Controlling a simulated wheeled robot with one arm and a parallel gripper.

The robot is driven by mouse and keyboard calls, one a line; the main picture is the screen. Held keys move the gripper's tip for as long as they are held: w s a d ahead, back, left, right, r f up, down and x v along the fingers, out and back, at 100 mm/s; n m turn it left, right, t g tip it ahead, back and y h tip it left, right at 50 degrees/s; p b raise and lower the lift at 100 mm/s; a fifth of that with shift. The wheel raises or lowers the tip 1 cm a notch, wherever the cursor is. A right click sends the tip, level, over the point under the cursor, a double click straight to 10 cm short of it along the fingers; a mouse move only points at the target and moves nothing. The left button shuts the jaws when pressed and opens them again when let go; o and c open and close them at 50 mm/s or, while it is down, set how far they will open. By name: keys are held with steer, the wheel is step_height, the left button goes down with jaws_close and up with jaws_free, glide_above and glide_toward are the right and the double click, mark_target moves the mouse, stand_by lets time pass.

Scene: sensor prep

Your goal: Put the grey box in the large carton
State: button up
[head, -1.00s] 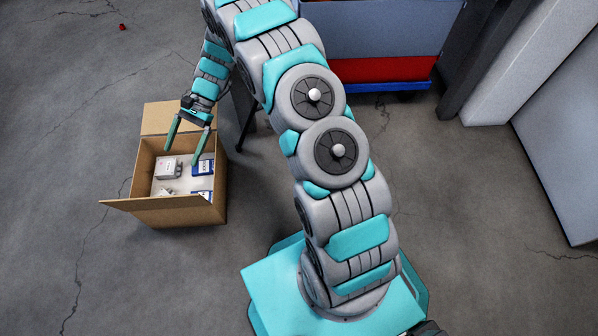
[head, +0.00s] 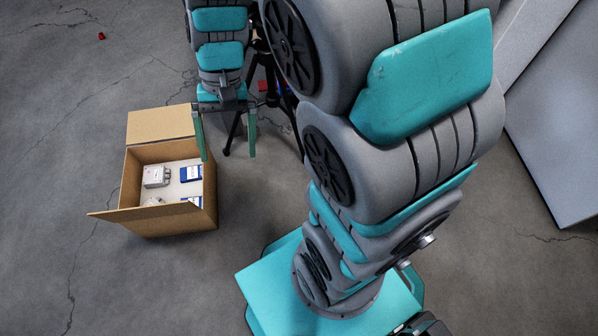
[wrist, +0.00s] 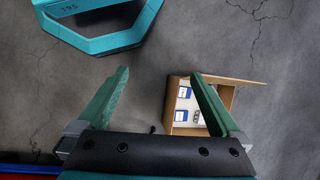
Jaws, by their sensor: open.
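The large carton (head: 170,221) stands open on the floor at the left of the head view, its flaps folded out. The grey box (head: 157,176) lies inside it, on the pale bottom towards the left, next to a blue and white item (head: 191,173). My gripper (head: 229,158) is open and empty, with its fingers pointing down at the carton's right side, apart from the grey box. In the wrist view the gripper (wrist: 158,75) is also open with nothing between the fingers, and the carton (wrist: 226,98) shows beyond the right finger, which hides part of it.
A second blue and white item (head: 194,201) and a small grey item (head: 153,201) are also in the carton. A black tripod (head: 237,132) stands just behind my gripper. A small red object (head: 101,36) lies far left. The floor left of the carton is clear.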

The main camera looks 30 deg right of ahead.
steer(key=s+d+r+n+t+h, duration=0.1)
steer(key=s+d, duration=0.2)
steer(key=s, duration=0.4)
steer(key=s+d+r+n+h, duration=0.2)
steer(key=s+d, duration=0.2)
steer(key=s, duration=0.3)
steer(key=shift+d+n+t, duration=0.15)
steer(key=shift+n+t, duration=0.15)
steer(key=shift+t, duration=0.1)
